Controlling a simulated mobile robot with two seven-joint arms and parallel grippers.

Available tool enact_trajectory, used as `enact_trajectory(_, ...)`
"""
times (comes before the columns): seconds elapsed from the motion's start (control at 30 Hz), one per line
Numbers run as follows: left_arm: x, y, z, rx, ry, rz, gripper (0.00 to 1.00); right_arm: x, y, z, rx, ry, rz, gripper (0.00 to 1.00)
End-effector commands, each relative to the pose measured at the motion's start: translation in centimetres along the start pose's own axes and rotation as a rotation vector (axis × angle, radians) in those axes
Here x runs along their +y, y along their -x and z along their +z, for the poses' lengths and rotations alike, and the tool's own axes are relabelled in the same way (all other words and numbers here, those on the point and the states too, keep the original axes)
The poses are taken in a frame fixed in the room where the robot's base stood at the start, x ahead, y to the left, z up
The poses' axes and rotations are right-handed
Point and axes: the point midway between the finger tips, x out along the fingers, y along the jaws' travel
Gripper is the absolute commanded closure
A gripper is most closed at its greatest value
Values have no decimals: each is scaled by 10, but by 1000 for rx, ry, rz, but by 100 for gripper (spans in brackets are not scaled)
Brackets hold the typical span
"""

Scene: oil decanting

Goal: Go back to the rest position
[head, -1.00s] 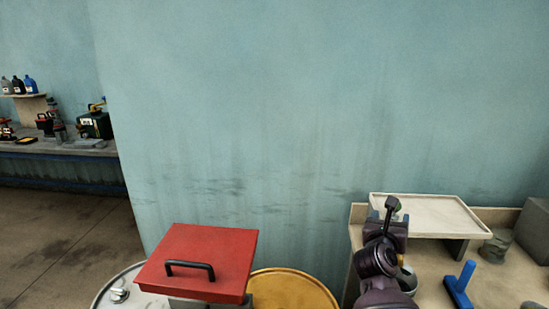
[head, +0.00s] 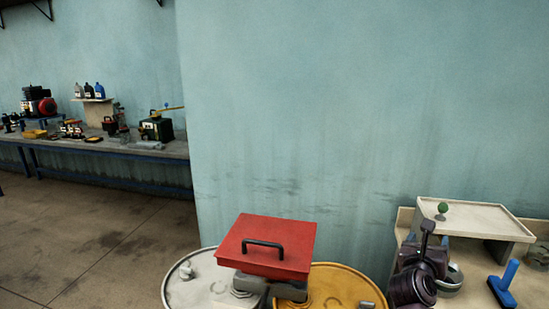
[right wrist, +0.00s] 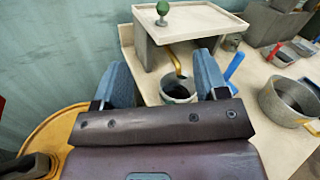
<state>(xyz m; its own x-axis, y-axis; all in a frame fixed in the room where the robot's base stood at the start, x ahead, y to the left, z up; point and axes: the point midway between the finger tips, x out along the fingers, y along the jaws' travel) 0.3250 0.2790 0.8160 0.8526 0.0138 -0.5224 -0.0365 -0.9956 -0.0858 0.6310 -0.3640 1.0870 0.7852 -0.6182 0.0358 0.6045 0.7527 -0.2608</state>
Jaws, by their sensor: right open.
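My right gripper (head: 428,243) is at the lower right of the head view, at the left end of a pale workbench. In the right wrist view its two blue-grey fingers (right wrist: 164,80) are spread wide with nothing between them. Beyond them a small container with a dark inside (right wrist: 178,90) stands on the bench, below a raised pale tray (right wrist: 205,22). A green-knobbed piece (right wrist: 162,12) sits on the tray. My left gripper is not in view.
A red box with a black handle (head: 265,240) sits over a white drum (head: 195,285) and a yellow drum (head: 345,290). A blue T-shaped tool (head: 503,285) and a metal pot (right wrist: 285,100) are on the bench. A long cluttered table (head: 100,160) stands far left, with open floor before it.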

Motion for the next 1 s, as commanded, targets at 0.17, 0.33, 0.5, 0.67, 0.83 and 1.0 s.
enact_trajectory(0.17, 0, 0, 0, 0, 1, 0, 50, -1, 4, 34, -180, 255, -23, 33)
enact_trajectory(0.33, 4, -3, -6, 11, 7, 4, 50, 7, 17, 68, -360, 532, -55, 33)
enact_trajectory(0.5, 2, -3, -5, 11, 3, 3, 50, 21, 39, 84, -544, 900, -88, 33)
enact_trajectory(0.67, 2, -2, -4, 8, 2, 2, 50, 38, 64, 72, -687, 1277, -96, 33)
enact_trajectory(0.83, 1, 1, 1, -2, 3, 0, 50, 55, 93, 34, -813, 1689, -66, 33)
enact_trajectory(1.0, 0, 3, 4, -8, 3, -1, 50, 62, 124, -27, -916, 2102, 10, 33)
